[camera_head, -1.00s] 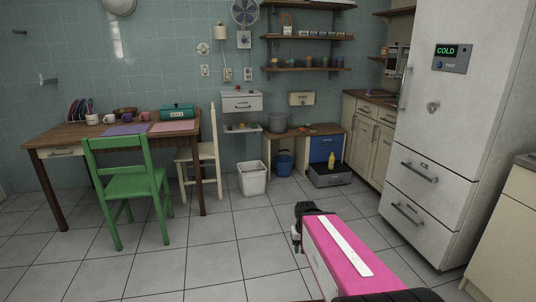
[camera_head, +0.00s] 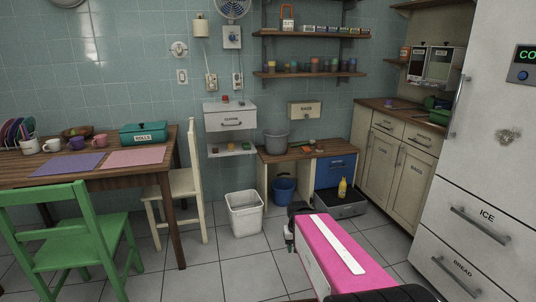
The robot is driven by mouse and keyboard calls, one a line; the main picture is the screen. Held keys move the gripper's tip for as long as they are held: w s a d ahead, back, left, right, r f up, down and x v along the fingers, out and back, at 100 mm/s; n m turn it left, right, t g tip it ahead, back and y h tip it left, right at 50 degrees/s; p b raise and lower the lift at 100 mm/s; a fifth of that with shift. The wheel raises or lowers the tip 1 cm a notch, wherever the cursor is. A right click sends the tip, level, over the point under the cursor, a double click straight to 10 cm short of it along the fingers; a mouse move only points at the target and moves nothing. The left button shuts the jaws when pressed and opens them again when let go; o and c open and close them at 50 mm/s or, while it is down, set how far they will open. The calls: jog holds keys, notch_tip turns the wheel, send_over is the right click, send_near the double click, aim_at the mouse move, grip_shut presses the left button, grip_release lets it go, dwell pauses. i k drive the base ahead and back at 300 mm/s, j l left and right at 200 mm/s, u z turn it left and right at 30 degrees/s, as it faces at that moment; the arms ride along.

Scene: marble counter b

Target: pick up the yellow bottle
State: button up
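The yellow bottle (camera_head: 342,187) stands upright in or on a low dark grey box (camera_head: 350,208) on the floor, below the blue drawer at the back. It is small and far off in the head view. My gripper (camera_head: 291,232) is at the end of my pink arm, low in the middle of the picture. It appears to the left of the bottle and much nearer to the camera, apart from it.
A white bin (camera_head: 244,214) and a blue bucket (camera_head: 284,190) stand left of the box. A green chair (camera_head: 75,235), a cream chair (camera_head: 180,197) and a table (camera_head: 150,168) are at left. A white fridge (camera_head: 475,150) stands at right. Tiled floor is clear between.

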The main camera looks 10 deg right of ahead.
aim_at(342, 190)
jog(key=i+z, duration=0.3)
jog(key=i, duration=0.15)
jog(key=i+j+z, duration=0.25)
jog(key=i, duration=0.15)
jog(key=i+j+z, duration=1.45)
jog(key=j, duration=0.25)
jog(key=k+l, duration=0.05)
